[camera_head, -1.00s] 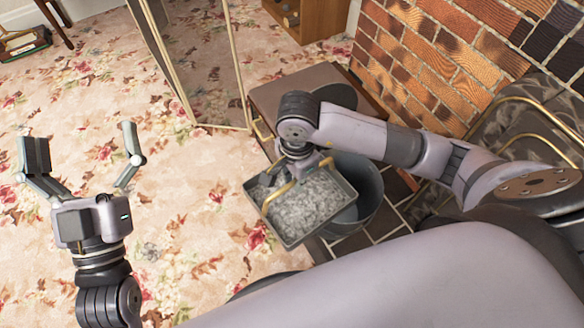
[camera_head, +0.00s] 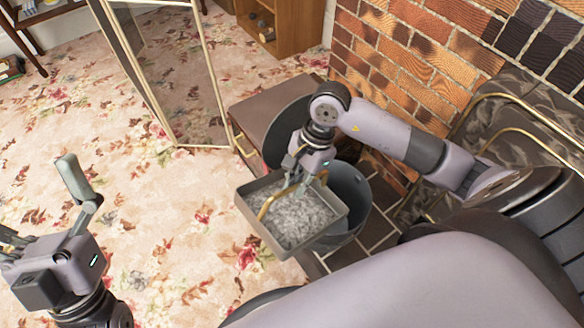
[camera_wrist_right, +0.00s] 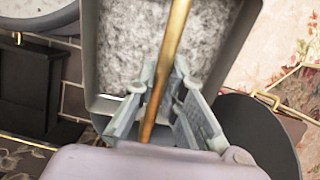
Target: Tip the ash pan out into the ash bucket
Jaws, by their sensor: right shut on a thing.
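The grey rectangular ash pan (camera_head: 262,230) is full of pale grey ash (camera_head: 295,217) and looks about level in the head view. My right gripper (camera_head: 301,178) is shut on its brass handle (camera_head: 270,203); the wrist view also shows the handle (camera_wrist_right: 172,60) between the fingers (camera_wrist_right: 162,100). The dark grey ash bucket (camera_head: 352,190) stands just right of and behind the pan, which hides part of it. The pan overlaps the bucket's left side in the picture; I cannot tell the height gap. My left gripper (camera_head: 40,215) is open and empty at the left, partly out of frame.
A brown wooden box (camera_head: 262,108) stands behind the pan, with a dark round disc (camera_head: 280,120) at it. A glass folding screen (camera_head: 175,75) stands behind on the floral carpet. The brick wall (camera_head: 400,50) and a brass-railed fender (camera_head: 500,110) are at right.

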